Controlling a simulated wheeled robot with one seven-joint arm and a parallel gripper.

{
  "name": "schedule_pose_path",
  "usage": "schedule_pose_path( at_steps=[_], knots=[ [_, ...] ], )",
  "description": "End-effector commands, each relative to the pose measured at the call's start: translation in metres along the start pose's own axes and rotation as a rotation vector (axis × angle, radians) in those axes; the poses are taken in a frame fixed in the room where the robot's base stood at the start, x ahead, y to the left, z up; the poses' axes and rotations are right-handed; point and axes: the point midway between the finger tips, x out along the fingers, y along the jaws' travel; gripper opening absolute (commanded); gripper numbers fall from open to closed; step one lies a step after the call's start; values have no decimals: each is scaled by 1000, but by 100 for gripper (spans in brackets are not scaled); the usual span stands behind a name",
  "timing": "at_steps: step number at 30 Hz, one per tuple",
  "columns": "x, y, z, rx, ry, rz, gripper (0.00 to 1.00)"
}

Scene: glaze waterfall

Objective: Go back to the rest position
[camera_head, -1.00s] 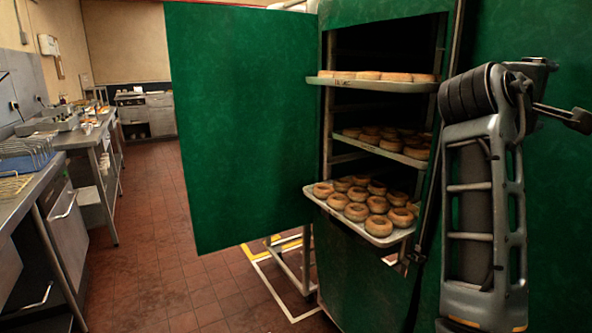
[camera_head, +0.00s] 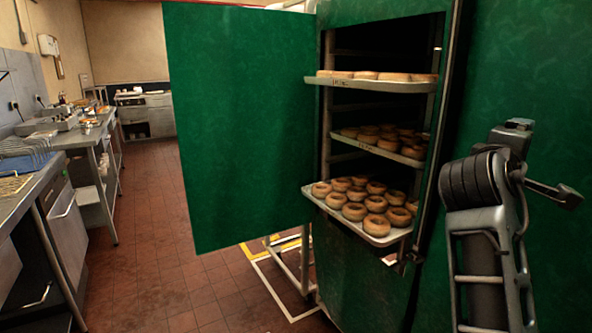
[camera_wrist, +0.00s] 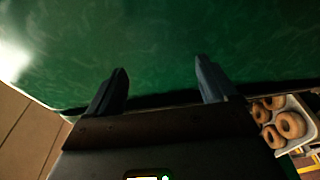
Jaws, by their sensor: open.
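My gripper (camera_wrist: 161,82) shows in the wrist view with its two dark fingers spread apart and nothing between them. A green cabinet surface (camera_wrist: 165,35) fills the view beyond the fingers. In the head view my arm stands at the right in front of the green cabinet; the fingers cannot be made out there. The cabinet is open, its green door (camera_head: 235,130) swung out to the left.
The cabinet holds a top tray (camera_head: 375,86), a middle tray (camera_head: 395,155) and a lower tray (camera_head: 378,239) of ring doughnuts, the lower one sticking out. A steel counter (camera_head: 35,200) runs along the left. The tiled floor (camera_head: 165,250) between is clear.

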Motion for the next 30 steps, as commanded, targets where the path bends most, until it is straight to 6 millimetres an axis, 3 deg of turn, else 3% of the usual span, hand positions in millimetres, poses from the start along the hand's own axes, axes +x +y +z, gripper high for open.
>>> schedule_pose_path(
  at_steps=[8, 15, 24, 30],
  knots=[
    [-34, -98, 8, 49, 175, -32, 85],
    [-80, -175, 28, 137, 325, -100, 85],
    [-152, -250, 67, 287, 483, -231, 85],
    [-206, -285, 100, 413, 557, -338, 85]
  ],
)
